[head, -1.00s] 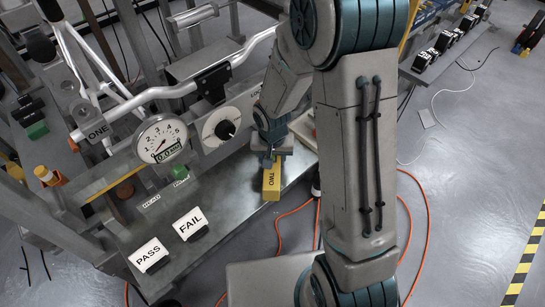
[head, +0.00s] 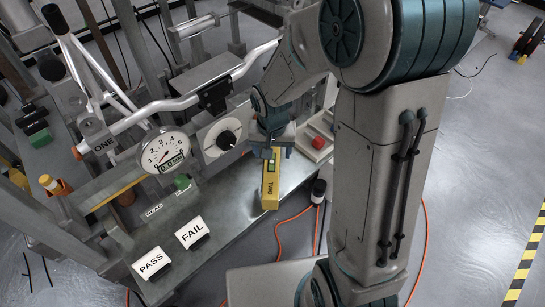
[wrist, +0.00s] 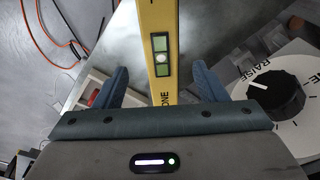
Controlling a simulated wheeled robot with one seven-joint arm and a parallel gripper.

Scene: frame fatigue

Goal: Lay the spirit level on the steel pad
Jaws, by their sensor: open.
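The yellow spirit level (head: 270,190), marked TWO at its near end, shows at the bench's right part in the head view. In the wrist view the spirit level (wrist: 158,25) runs lengthwise between my fingers, with its green vial and the word ONE visible. My gripper (head: 269,151) is above its far end in the head view. In the wrist view my gripper (wrist: 160,85) is open, with a gap on each side of the level. I cannot tell the steel pad apart from the grey steel bench, nor what the level rests on.
A knob on a white dial (head: 226,140) and a round gauge (head: 163,153) stand left of my gripper. A red button (head: 318,143) sits on a box to the right. PASS (head: 152,264) and FAIL (head: 192,232) signs stand on the bench (head: 225,200). Orange cable lies on the floor.

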